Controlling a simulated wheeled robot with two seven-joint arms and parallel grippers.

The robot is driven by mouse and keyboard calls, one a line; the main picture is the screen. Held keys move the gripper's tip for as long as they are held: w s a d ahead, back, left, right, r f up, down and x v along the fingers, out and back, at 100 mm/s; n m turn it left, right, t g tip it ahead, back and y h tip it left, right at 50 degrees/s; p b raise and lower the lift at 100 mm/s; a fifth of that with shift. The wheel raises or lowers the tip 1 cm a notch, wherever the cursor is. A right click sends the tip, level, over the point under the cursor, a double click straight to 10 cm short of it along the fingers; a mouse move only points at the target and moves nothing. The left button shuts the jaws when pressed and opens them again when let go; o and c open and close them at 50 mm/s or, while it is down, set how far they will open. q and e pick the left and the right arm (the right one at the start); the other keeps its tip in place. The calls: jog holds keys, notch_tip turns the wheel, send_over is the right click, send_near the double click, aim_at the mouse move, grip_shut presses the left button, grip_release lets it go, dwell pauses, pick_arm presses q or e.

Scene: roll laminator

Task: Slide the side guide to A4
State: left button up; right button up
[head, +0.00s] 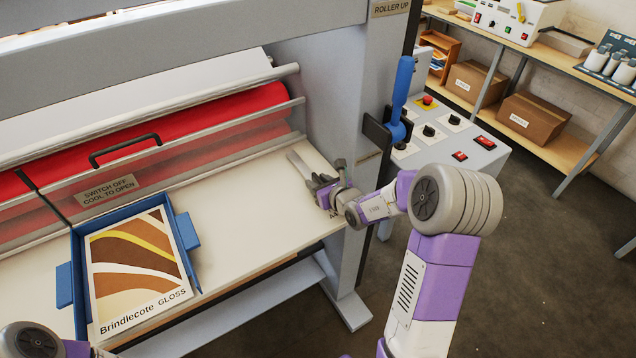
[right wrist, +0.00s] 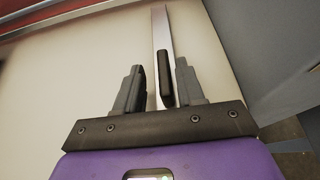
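The side guide (head: 299,164) is a narrow metal bar on the cream feed table (head: 240,222), near its right end. In the right wrist view the bar (right wrist: 160,28) runs away from me, with a dark upright grip (right wrist: 166,75) on it. My right gripper (head: 328,178) is over the guide in the head view. In the right wrist view its open fingers (right wrist: 160,68) stand on either side of the grip, with gaps showing. A partly hidden marking beginning with A (head: 332,216) shows below the gripper. My left gripper is out of view.
A blue tray (head: 78,278) with a Brindlecote Gloss print (head: 137,266) stands at the left of the feed table. The red roller (head: 235,108) and clear cover lie behind. A blue lever (head: 402,88) and control panel (head: 450,140) are to the right.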

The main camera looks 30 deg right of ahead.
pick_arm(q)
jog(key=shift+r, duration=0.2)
pick_arm(e)
jog(key=v, duration=0.7)
jog(key=shift+s+r, duration=0.15)
jog(key=shift+s, duration=0.1)
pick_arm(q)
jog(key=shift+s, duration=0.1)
